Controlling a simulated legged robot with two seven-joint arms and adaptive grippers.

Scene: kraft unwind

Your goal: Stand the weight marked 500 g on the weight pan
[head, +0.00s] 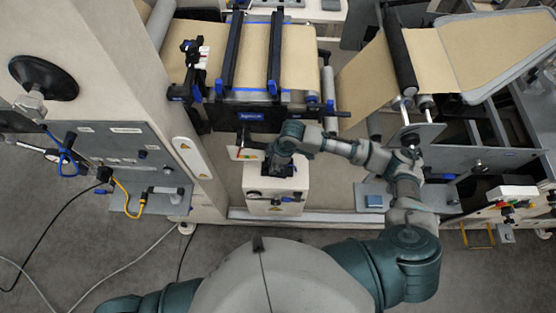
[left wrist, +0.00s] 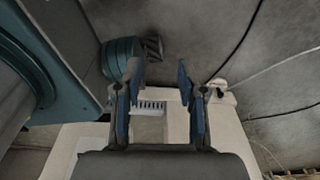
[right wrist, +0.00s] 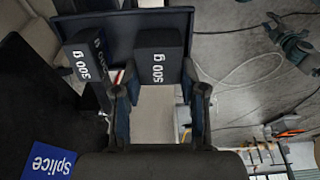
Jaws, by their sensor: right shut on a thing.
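In the right wrist view, a dark block-shaped weight marked 500 g (right wrist: 159,68) is between the fingertips of my right gripper (right wrist: 160,78), which is shut on it. A second dark weight (right wrist: 86,62), whose mark looks like 300 g, stands just left of it. A dark plate (right wrist: 122,24) lies behind and under both; I cannot tell whether the held weight touches it or whether it is the weight pan. In the head view my right gripper (head: 279,168) is over the white cabinet's dark top, and the weights are hidden there. My left gripper (left wrist: 157,80) is open and empty.
The white cabinet (head: 275,206) stands before the machine with its brown paper web (head: 297,55). A panel with cables (head: 125,150) is at left. A blue Splice label (right wrist: 48,161) shows in the right wrist view. Grey floor is open at lower left.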

